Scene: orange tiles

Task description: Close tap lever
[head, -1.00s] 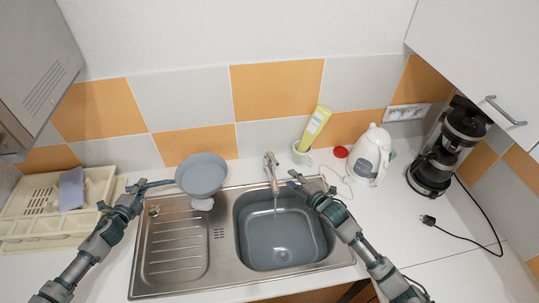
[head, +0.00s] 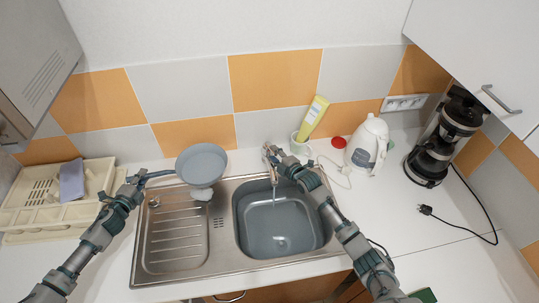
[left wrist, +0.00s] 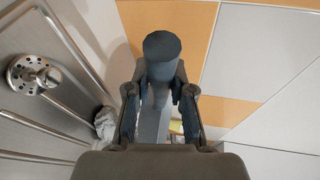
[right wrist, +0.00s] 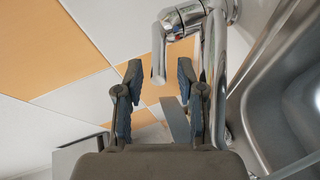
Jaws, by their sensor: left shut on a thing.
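The chrome tap (head: 270,160) stands behind the sink basin (head: 280,222), and a thin water stream falls from it. In the right wrist view, the tap lever (right wrist: 158,58) reaches down between the open fingertips of my right gripper (right wrist: 158,75). I cannot tell if they touch it. In the head view, my right gripper (head: 284,160) is beside the tap, partly covering it. My left gripper (head: 134,180) is shut on the handle of a grey pan (head: 202,166). The handle end (left wrist: 161,50) shows close up in the left wrist view.
A white cup (head: 300,144) with a yellow bottle (head: 313,118) stands just right of the tap. A dish rack (head: 45,208) is at left. The right counter front is mostly clear.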

